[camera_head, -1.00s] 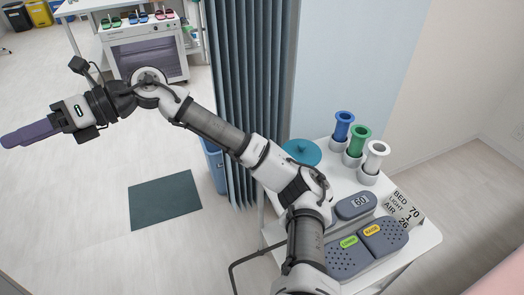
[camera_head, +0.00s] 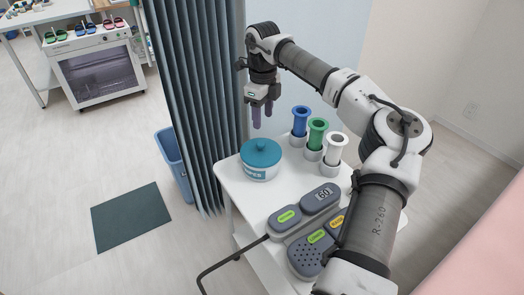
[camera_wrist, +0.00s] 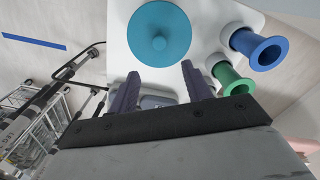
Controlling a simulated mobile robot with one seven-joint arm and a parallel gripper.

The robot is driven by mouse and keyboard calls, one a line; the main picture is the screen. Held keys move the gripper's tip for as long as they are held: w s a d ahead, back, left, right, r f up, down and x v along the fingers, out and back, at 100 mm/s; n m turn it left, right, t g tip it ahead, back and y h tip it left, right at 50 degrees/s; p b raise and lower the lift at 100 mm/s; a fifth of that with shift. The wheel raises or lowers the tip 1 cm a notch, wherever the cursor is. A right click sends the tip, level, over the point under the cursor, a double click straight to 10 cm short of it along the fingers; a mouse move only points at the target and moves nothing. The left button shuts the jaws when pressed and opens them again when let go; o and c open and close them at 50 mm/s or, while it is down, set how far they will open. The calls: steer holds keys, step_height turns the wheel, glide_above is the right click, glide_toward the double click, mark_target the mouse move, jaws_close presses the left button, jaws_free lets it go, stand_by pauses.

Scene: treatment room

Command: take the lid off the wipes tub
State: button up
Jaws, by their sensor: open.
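The wipes tub (camera_head: 259,172) is white with a label and stands on the white cart top. Its round teal lid (camera_head: 261,152) with a small knob is on it. The lid also shows in the wrist view (camera_wrist: 159,38), beyond the fingertips. My gripper (camera_head: 262,118) points down above the tub, with its purple fingers apart and nothing between them. In the wrist view the two fingers (camera_wrist: 160,74) are spread on either side below the knob, clear of the lid as far as I can tell.
Blue (camera_head: 300,120), green (camera_head: 316,133) and white (camera_head: 335,148) tubes stand in holders close right of the tub. Grey control pads (camera_head: 310,232) lie at the cart's front. A pleated curtain (camera_head: 190,100) hangs at the left. A blue bin (camera_head: 177,165) stands beside it.

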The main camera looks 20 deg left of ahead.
glide_above(261, 143)
steer(key=f, duration=0.4)
steer(key=shift+s+d+f, duration=0.15)
steer(key=shift+d+f, duration=0.1)
steer(key=shift+f, duration=0.05)
steer(key=shift+a+f+p, duration=0.15)
steer(key=shift+f+p, duration=0.4)
steer(key=shift+f, duration=0.8)
steer(key=shift+a+f+p, duration=0.15)
steer(key=shift+f+p, duration=0.35)
steer(key=shift+f, duration=0.8)
steer(key=c, duration=1)
steer(key=shift+r, duration=0.1)
steer(key=shift+c, duration=0.2)
